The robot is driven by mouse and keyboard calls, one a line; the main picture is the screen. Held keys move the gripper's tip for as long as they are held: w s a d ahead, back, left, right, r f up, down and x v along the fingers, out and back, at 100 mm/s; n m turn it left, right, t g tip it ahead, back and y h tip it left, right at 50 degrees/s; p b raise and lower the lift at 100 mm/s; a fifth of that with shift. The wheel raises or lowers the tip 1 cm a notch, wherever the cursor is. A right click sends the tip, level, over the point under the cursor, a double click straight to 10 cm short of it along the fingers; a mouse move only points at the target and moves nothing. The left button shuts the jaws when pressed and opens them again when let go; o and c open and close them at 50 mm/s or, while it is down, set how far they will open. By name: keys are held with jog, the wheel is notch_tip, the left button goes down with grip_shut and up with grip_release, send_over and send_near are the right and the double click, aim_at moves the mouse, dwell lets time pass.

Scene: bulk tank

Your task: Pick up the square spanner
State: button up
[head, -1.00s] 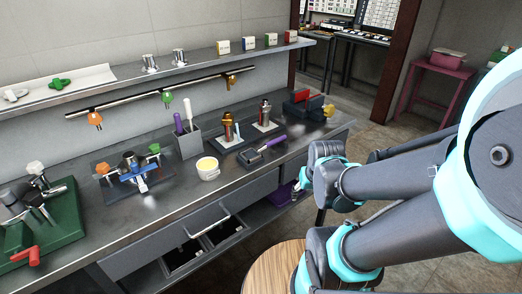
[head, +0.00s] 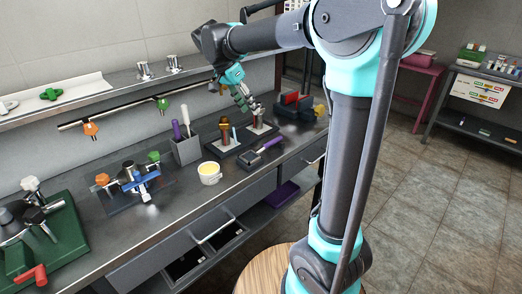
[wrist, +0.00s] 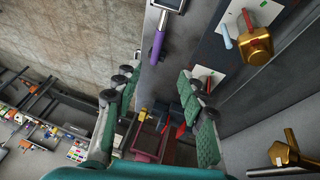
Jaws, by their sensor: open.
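I cannot tell for certain which tool is the square spanner. Tools hang from the wall rail: an orange one (head: 90,129), a green one (head: 163,104) and a brass one, partly behind my arm in the head view. The brass tool (wrist: 285,150) shows at the lower right in the wrist view, outside the jaws. My gripper (head: 243,97) is over the far part of the bench, fingers pointing down, right of the brass tool. In the wrist view my gripper (wrist: 155,95) is open, its green pads wide apart, with nothing between them.
On the bench (head: 110,233) stand a grey holder (head: 186,151), a white cup (head: 209,173), a purple-handled tool (head: 268,145), upright fittings on dark trays and a red-and-dark vice (head: 292,101). The shelf (head: 110,92) runs above the rail. The front bench edge is mostly clear.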

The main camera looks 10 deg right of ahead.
send_over(264, 148)
jog(key=w, duration=0.3)
notch_tip(264, 148, down, 10)
jog(key=shift+s+d+f, duration=0.1)
jog(key=shift+d+f, duration=0.15)
jog(key=shift+f, duration=0.6)
jog(key=shift+s+d+f, duration=0.1)
jog(key=shift+d+f, duration=0.15)
jog(key=shift+f, duration=0.65)
jog(key=shift+s+d+f, duration=0.1)
jog(key=shift+d+f, duration=0.15)
jog(key=shift+f, duration=0.6)
grip_shut()
